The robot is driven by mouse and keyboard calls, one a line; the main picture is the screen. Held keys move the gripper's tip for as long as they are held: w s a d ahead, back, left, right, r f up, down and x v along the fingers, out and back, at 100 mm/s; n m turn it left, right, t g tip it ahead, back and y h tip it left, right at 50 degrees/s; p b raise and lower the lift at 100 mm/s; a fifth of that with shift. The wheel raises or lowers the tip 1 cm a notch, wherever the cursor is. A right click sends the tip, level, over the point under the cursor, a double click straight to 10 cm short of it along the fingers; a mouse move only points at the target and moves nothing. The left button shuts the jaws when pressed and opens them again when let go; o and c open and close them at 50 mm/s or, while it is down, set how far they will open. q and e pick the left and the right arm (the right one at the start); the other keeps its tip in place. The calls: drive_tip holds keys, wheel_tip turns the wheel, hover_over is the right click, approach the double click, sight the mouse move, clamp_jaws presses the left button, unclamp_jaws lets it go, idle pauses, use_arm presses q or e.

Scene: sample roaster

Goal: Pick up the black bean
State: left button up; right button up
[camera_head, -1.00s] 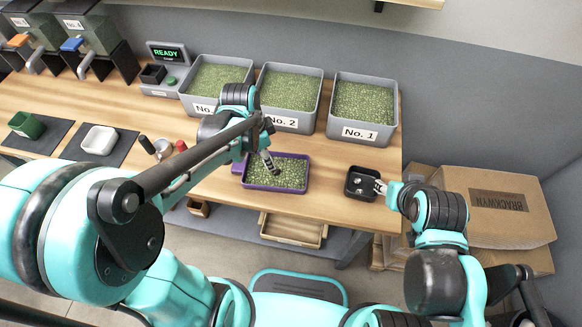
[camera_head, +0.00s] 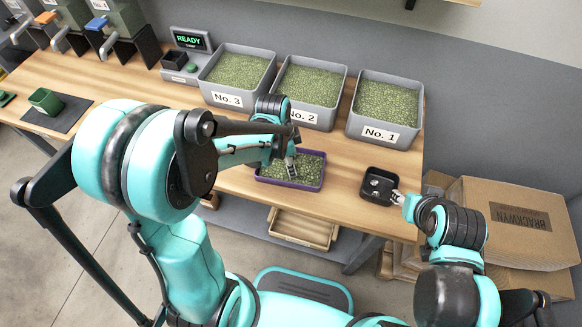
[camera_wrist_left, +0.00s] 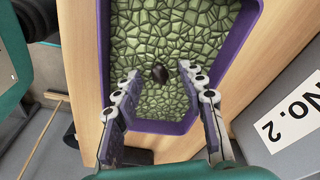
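A black bean (camera_wrist_left: 160,74) lies on the green beans in the purple tray (camera_wrist_left: 185,126), which also shows in the head view (camera_head: 290,184). My left gripper (camera_wrist_left: 154,75) is open above the tray, with its fingertips on either side of the black bean and a gap around it. I cannot tell its exact height above the beans. In the head view the left gripper (camera_head: 291,168) reaches down over the tray, and the black bean cannot be made out there. My right gripper (camera_head: 396,197) is at the right edge of a small black tray (camera_head: 366,195); its fingers are too small to read.
Grey bins No. 3 (camera_head: 227,98), No. 2 (camera_head: 325,125) and No. 1 (camera_head: 380,132) of green beans stand along the back. Cardboard boxes (camera_head: 515,220) are stacked at the right. Table between the two trays is clear.

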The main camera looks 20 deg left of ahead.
use_arm(q)
drive_tip(key=c, duration=0.7)
drive_tip(key=shift+o, duration=0.2)
drive_tip(key=shift+r, duration=0.1)
